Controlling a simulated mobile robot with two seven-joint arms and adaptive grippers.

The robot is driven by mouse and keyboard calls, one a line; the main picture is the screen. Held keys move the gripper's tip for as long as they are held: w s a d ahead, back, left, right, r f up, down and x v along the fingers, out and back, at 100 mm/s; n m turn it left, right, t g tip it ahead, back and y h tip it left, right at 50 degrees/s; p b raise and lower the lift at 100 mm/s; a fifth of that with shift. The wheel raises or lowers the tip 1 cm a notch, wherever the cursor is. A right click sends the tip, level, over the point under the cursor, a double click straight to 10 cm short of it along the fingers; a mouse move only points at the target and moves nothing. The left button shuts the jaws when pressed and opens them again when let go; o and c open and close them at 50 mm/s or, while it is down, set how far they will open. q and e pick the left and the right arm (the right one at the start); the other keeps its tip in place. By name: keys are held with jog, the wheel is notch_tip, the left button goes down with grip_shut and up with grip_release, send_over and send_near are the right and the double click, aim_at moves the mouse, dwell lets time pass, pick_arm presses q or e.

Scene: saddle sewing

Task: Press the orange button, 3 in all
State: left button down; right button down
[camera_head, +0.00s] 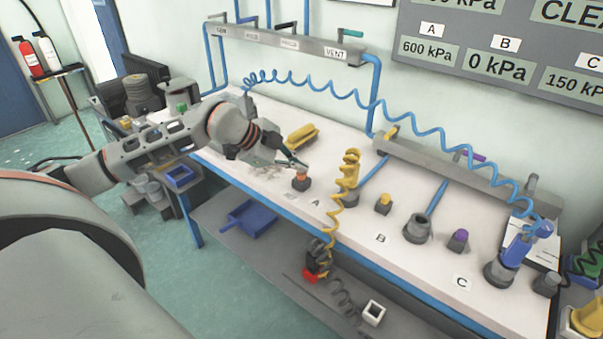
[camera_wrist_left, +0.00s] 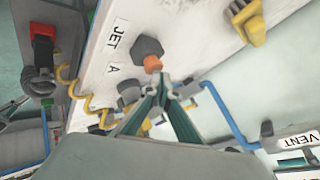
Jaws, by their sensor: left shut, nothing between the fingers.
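The orange button (camera_head: 301,176) stands on a dark base on the white bench, near label A. It also shows in the left wrist view (camera_wrist_left: 152,64), just beyond the fingertips. My left gripper (camera_head: 301,164) reaches in from the left, with its fingertips at the top of the button. In the left wrist view the gripper (camera_wrist_left: 163,80) has its fingers together and nothing between them. I cannot tell whether the tips touch the button or how far it is pressed. My right gripper is not in view.
A yellow coiled hose (camera_head: 347,180) stands just right of the button. A yellow button (camera_head: 383,203) and a purple button (camera_head: 458,239) are farther right. A yellow block (camera_head: 302,136) lies behind. The wall panel (camera_head: 470,50) reads A 600, B 0, C 150 kPa.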

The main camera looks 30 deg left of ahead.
aim_at(299, 174)
pick_arm(q)
jog(key=shift+f, duration=0.45)
dwell(0.3)
jog(key=shift+r, duration=0.15)
jog(key=shift+r+p, duration=0.5)
jog(key=shift+r, duration=0.4)
jog(key=shift+r+p, duration=0.45)
jog(key=shift+r, duration=0.25)
jog(key=shift+r+p, duration=1.15)
jog(key=shift+r, duration=0.65)
